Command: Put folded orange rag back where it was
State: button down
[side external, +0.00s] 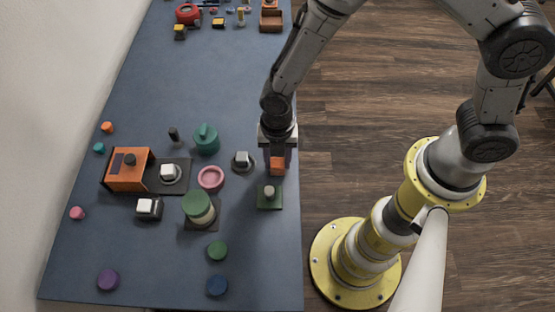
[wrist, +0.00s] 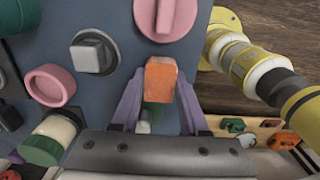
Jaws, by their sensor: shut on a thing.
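The folded orange rag (side external: 277,166) shows as a small orange block at the end of my gripper (side external: 277,160) in the side view. In the wrist view the rag (wrist: 160,78) sits between the two purple fingers of my gripper (wrist: 160,92), which is shut on it. The rag is near the right edge of the blue table, just behind a dark green square base with a pale knob (side external: 269,192). Whether the rag touches the table cannot be told.
A grey square knob (side external: 242,160) and a pink ring dish (side external: 210,178) stand to the left. A green-topped cylinder (side external: 198,208) is nearby. A pink round piece (wrist: 166,15) lies close in the wrist view. The table's (side external: 215,80) middle is clear.

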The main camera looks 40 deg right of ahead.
jog(key=shift+f, duration=0.45)
jog(key=shift+f, duration=0.1)
jog(key=shift+c, duration=2.1)
grip_release()
